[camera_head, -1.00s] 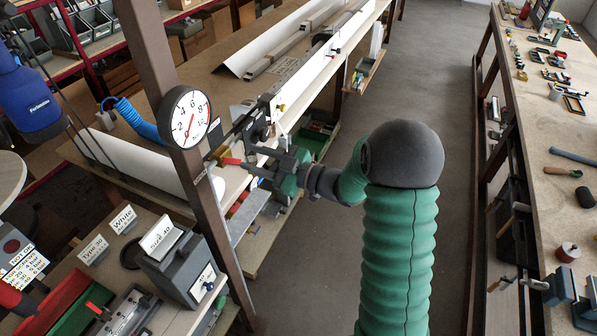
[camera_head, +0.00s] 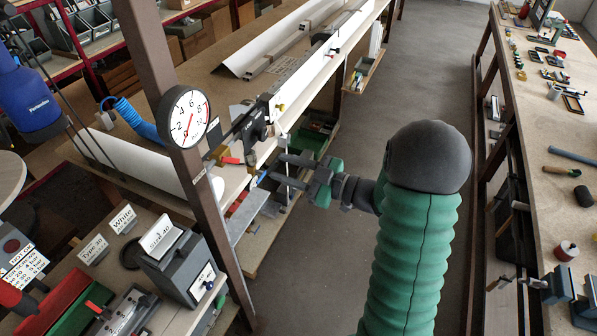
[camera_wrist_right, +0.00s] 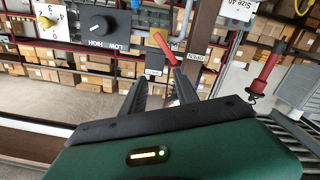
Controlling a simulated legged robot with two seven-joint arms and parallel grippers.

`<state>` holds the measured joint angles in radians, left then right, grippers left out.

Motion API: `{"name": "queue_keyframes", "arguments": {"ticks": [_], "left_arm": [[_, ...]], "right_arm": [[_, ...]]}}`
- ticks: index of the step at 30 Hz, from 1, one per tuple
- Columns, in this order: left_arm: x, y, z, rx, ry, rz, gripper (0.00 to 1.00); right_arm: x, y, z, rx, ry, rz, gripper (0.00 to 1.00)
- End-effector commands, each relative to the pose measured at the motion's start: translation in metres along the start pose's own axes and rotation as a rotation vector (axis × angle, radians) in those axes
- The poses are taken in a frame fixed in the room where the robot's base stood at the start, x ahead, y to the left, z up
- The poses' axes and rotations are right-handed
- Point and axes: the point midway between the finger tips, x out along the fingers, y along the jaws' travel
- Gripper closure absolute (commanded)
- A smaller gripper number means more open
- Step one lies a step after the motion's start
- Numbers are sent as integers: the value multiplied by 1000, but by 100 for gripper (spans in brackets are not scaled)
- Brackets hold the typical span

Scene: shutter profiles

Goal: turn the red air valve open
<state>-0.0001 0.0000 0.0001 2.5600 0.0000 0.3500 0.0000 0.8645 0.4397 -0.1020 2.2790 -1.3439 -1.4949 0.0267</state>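The red air valve lever (camera_head: 232,160) sits on a brass body beside the post, just right of the pressure gauge (camera_head: 184,117). In the right wrist view the red lever (camera_wrist_right: 163,46) slants between a CLOSED label (camera_wrist_right: 155,64) and an OPEN label (camera_wrist_right: 195,58). My right gripper (camera_head: 276,168) is open and empty, to the right of the lever and apart from it in the head view. In the wrist view its two dark fingers (camera_wrist_right: 161,88) point toward the lever, which shows beyond the gap between them. My left gripper is not in view.
A black LOW/HIGH knob box (camera_wrist_right: 100,26) is left of the lever. The brown post (camera_head: 165,90) and the bench with white profiles (camera_head: 310,60) stand close by. A grey block with a size card (camera_head: 180,262) is at front left. The aisle floor is clear.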

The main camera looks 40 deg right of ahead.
Motion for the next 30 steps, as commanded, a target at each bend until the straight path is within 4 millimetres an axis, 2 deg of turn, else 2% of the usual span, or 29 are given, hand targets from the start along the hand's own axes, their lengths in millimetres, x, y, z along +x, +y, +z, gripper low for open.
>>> {"name": "queue_keyframes", "arguments": {"ticks": [10,26,30], "left_arm": [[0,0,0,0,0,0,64],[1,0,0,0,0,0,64],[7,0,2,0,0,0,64]], "right_arm": [[-29,0,0,-2,0,1,64],[-34,0,1,0,0,1,64],[-48,0,3,-1,0,4,64]]}}
